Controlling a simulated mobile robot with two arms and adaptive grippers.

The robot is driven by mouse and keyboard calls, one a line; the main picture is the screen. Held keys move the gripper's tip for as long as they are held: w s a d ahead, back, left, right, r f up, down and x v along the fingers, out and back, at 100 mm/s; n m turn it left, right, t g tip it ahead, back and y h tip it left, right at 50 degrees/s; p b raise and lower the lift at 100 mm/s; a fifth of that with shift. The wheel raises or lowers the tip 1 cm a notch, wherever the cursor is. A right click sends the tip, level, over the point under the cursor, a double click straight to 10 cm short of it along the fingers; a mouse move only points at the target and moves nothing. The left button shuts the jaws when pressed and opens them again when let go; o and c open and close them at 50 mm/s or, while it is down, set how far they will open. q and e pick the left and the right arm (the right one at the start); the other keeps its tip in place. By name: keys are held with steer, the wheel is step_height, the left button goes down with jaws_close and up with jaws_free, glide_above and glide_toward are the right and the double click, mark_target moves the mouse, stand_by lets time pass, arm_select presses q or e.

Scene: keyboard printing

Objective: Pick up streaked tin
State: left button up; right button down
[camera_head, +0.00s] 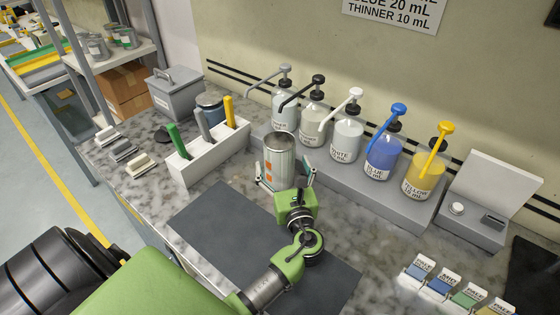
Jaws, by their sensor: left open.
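A silvery tin (280,152) with streaks and small orange marks stands upright near the middle of the head view, at the back edge of the dark mat. My left gripper (285,177) is open at the tin's near side, with one finger to its left and one to its right. I cannot tell whether the fingers touch it. The gripper hides part of the tin's base. My right gripper is not in view.
Several pump bottles (348,140) stand on a grey riser behind the tin. A white holder (208,155) with coloured-handled tools is close on the left. A scale (472,215) and labelled sample cards (440,284) are at right. The dark mat (225,225) is clear around my arm.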

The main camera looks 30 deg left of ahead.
mark_target(277, 142)
arm_select(q)
steer(key=shift+w+a+r+p, duration=0.5)
steer(key=shift+w+a+p, duration=0.1)
steer(key=shift+w+a, duration=0.15)
steer(key=shift+p+x, duration=0.3)
steer(key=shift+x, duration=0.85)
steer(key=shift+w+a+f, duration=0.2)
steer(key=shift+w+f, duration=0.05)
steer(key=shift+c, duration=0.5)
steer(key=c, duration=1.3)
steer(key=shift+r, duration=0.1)
steer(key=c, duration=0.3)
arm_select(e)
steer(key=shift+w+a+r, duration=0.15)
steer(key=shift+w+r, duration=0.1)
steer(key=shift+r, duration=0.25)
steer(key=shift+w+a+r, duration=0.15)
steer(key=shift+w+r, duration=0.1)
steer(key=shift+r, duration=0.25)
arm_select(q)
steer(key=shift+r, duration=0.15)
steer(key=shift+c, duration=0.2)
